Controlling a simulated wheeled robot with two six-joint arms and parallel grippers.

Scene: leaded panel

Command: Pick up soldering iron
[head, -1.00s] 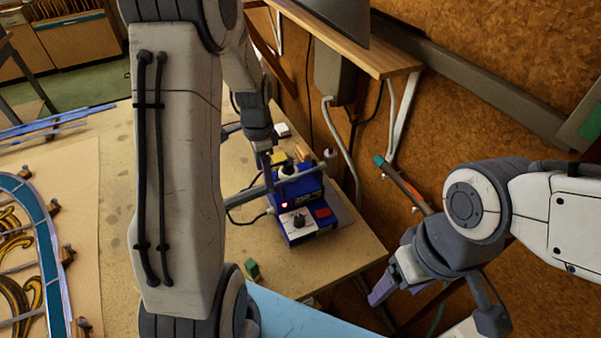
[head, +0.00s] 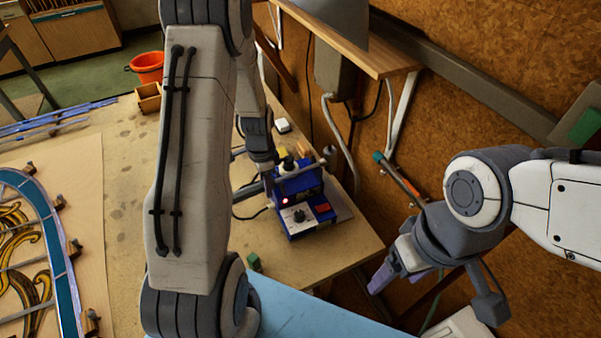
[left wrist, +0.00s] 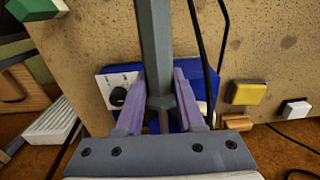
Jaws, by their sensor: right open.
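The soldering iron (left wrist: 155,45) has a grey faceted handle and a wider collar. In the left wrist view it runs down from the top edge to between my left fingers. My left gripper (left wrist: 159,95) has a purple finger on each side of the collar and looks closed on it. In the head view my left gripper (head: 268,180) is at the blue soldering station (head: 304,218), which has a dial and a red light. The iron's tip is hidden. My right gripper (head: 382,272) is open and empty, off the table's right edge.
The leaded panel (head: 58,262) lies on the board at left. A yellow block (left wrist: 246,93) and a white block (left wrist: 295,108) are near the station. A green block (head: 254,262) lies near the table's front edge. The corkboard wall stands at right.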

